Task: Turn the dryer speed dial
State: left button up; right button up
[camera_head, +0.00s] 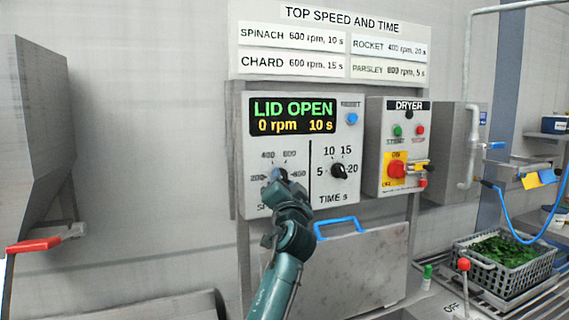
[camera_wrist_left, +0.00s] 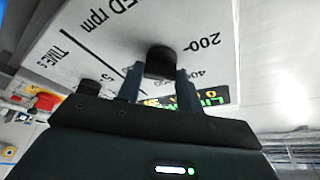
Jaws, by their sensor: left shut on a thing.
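The dryer speed dial (camera_wrist_left: 160,62) is a dark round knob on the control panel, with 200 and 400 marks beside it in the left wrist view. My left gripper (camera_wrist_left: 158,85) is shut on it, one finger on each side. In the head view the left gripper (camera_head: 281,180) covers most of the dial, and the 200, 400 and 600 marks show around it. The display (camera_head: 292,115) reads LID OPEN, 0 rpm, 10 s. Where the dial's pointer stands is hidden. My right gripper is not in view.
The time dial (camera_head: 338,170) is just right of the speed dial, with a blue reset button (camera_head: 352,118) above. The dryer switch box (camera_head: 403,150) adjoins the panel. A blue handle (camera_head: 337,225) juts out below. A crate of greens (camera_head: 500,285) stands at right.

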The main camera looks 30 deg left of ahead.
pick_arm(q)
jog(key=m+p, duration=0.1)
jog(key=m+h+p, duration=0.1)
jog(key=shift+r+m+p, duration=0.3)
jog(key=shift+s+f+m+h+p, duration=0.15)
jog(key=shift+m+h+p, duration=0.3)
jog(key=shift+m, duration=0.25)
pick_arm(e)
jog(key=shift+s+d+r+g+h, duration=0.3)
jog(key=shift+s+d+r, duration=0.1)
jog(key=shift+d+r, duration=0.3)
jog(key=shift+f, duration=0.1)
pick_arm(q)
jog(key=o, duration=1)
jog(key=shift+b+v, duration=1.45)
jog(key=shift+v, duration=5.05)
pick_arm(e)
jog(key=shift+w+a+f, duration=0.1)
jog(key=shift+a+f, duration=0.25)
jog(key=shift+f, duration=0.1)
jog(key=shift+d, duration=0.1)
